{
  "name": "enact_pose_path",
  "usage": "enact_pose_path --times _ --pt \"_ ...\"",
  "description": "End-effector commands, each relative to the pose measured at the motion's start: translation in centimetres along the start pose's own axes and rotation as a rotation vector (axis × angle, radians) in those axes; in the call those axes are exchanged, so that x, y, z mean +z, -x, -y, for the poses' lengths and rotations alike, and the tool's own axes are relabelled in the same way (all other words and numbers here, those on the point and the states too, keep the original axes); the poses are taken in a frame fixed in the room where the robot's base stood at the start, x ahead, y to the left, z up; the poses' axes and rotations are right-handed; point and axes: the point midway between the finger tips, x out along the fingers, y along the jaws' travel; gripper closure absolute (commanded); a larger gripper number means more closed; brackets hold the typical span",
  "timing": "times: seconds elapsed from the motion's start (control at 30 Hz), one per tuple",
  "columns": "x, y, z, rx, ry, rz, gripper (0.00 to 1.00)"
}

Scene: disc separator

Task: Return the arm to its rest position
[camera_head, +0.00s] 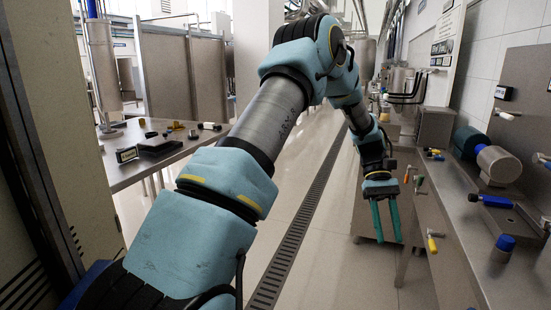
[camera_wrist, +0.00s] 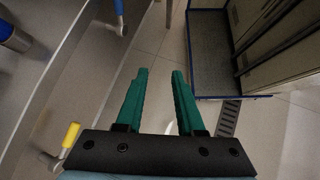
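My gripper (camera_head: 386,221) hangs at the end of my extended arm, over the open floor beside the right-hand metal bench. Its two green fingers point down and stand apart with nothing between them. In the wrist view my gripper (camera_wrist: 158,90) also shows its fingers parted and empty, with only the tiled floor between and beyond them. My arm reaches forward and bends down at the elbow, clear of the benches in the head view.
The right metal bench (camera_head: 455,225) carries a motor-like unit (camera_head: 497,163) and a blue-capped cylinder (camera_head: 503,248); a yellow-handled valve (camera_head: 432,243) sticks out from its front. The left table (camera_head: 125,172) holds small parts. A floor drain (camera_head: 300,225) runs between them.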

Motion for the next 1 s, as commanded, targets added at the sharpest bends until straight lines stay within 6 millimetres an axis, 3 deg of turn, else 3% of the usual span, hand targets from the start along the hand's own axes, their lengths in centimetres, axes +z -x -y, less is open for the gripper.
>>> enact_pose_path --times 0.03,0.23,0.4,0.5,0.6,0.7,1.0 --pt "0.3 1.3 2.7 0.011 0.009 -0.080 0.63" --pt "1.1 4.0 13.4 0.015 0.020 -0.385 0.63" --pt "3.7 4.7 22.4 -0.015 0.022 -0.624 0.63" --pt "5.6 4.3 26.8 -0.041 0.021 -0.744 0.63" --pt "7.3 3.6 29.8 -0.067 0.017 -0.834 0.63" --pt "8.5 2.9 31.6 -0.086 0.012 -0.893 0.63" --pt "9.2 2.4 32.7 -0.100 0.008 -0.932 0.63"
